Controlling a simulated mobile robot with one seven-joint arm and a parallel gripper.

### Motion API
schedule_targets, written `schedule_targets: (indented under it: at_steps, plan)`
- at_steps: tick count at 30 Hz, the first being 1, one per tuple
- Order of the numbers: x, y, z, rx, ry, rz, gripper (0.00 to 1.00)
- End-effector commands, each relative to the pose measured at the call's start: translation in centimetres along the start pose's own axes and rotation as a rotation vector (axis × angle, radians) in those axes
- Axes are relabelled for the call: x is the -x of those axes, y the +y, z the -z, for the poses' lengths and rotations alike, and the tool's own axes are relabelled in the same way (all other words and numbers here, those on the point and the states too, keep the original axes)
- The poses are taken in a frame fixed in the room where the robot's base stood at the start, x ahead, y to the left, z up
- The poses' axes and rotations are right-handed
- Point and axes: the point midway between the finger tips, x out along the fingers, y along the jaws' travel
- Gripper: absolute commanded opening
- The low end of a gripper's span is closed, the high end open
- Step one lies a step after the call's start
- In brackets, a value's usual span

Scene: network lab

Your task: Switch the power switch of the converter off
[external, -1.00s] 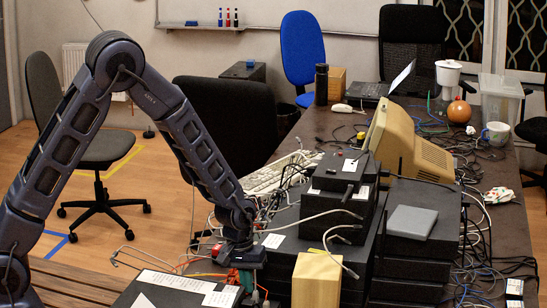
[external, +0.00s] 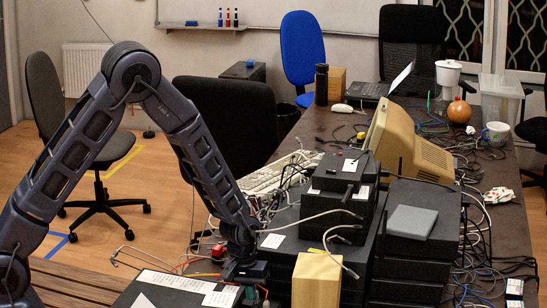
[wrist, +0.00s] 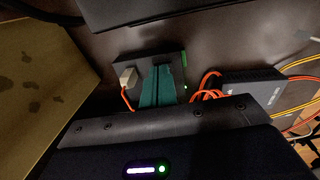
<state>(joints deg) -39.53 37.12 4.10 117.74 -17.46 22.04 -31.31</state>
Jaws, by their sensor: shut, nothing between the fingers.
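My gripper (wrist: 155,86) shows in the wrist view as two teal fingers, shut together with nothing between them. Their tips overlap a small black box (wrist: 126,62) with green lights along its right edge. A pale plug (wrist: 127,77) with an orange cable sits at the box's left. This box looks like the converter, but I cannot make out its power switch; the fingers cover part of the box. I cannot tell whether they touch it. In the external view my gripper (external: 246,274) points down behind the labelled black case at the front, its fingertips mostly hidden.
A second dark box (wrist: 252,88) with orange cables lies to the right in the wrist view. A wooden block (wrist: 38,80) stands close on the left. In the external view, stacked black cases (external: 345,220) and loose cables crowd the right side of my gripper.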

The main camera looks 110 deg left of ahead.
Motion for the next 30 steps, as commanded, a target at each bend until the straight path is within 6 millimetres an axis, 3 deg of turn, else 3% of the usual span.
schedule_targets:
  at_steps: [17,30]
  plan:
    - [-1.14,0.13,-0.27,-0.003,-0.001,0.175,0.00]
    - [-1.14,-0.46,-0.28,0.001,-0.003,0.177,0.00]
